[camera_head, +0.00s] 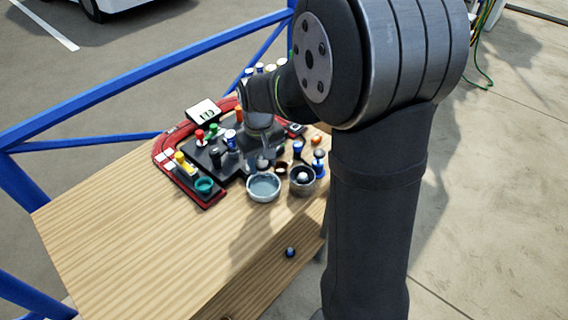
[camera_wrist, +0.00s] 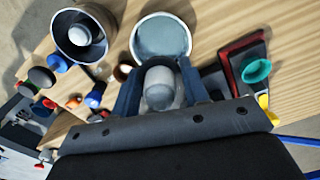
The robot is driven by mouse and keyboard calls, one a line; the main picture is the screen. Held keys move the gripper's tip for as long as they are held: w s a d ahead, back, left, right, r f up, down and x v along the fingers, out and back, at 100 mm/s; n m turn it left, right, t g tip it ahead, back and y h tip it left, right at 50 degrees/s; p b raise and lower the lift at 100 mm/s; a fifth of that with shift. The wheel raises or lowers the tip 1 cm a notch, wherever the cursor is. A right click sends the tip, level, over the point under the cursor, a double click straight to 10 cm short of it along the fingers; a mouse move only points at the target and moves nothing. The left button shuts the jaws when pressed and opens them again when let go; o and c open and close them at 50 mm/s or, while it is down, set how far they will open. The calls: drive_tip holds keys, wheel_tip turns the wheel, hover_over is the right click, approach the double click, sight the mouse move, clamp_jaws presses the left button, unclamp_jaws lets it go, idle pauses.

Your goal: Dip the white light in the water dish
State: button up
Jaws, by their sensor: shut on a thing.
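My gripper (camera_wrist: 158,90) is shut on the white light (camera_wrist: 158,84), a pale rounded piece between the two dark fingers in the wrist view. The water dish (camera_wrist: 160,19), a round pale bowl with grey-blue water, lies just beyond the fingertips there. In the head view the water dish (camera_head: 264,195) stands on the wooden table, and my gripper (camera_head: 257,160) points down at its back edge. The light is hard to make out in the head view. I cannot tell how high it is above the dish rim.
A dark cup (camera_head: 303,188) with a white ball-like piece stands right of the dish. A teal cup (camera_head: 205,186) and a red-edged dark board (camera_head: 205,160) with coloured pieces lie to the left. The front left of the table (camera_head: 130,230) is clear.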

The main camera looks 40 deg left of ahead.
drive_tip(key=shift+f, duration=3.9)
drive_tip(key=shift+a, duration=0.1)
drive_tip(key=shift+r, duration=4.55)
drive_tip(key=w+d+f+m, duration=0.1)
drive_tip(key=w+d+m, duration=0.4)
drive_tip(key=w, duration=0.5)
drive_tip(key=w+d+f+m, duration=0.1)
drive_tip(key=w+d+m, duration=0.4)
drive_tip(key=w, duration=0.6)
drive_tip(key=w+d+f+m, duration=0.1)
drive_tip(key=d+f, duration=0.4)
drive_tip(key=d, duration=0.5)
drive_tip(key=w+d+f+m, duration=0.2)
drive_tip(key=d+f, duration=0.4)
drive_tip(key=d, duration=0.5)
drive_tip(key=w+d+f+m, duration=0.1)
drive_tip(key=w+d+f, duration=0.2)
drive_tip(key=d, duration=0.8)
wheel_tip(320, 180, down, 2)
drive_tip(key=shift+d+f+m, duration=0.2)
drive_tip(key=shift+m, duration=0.1)
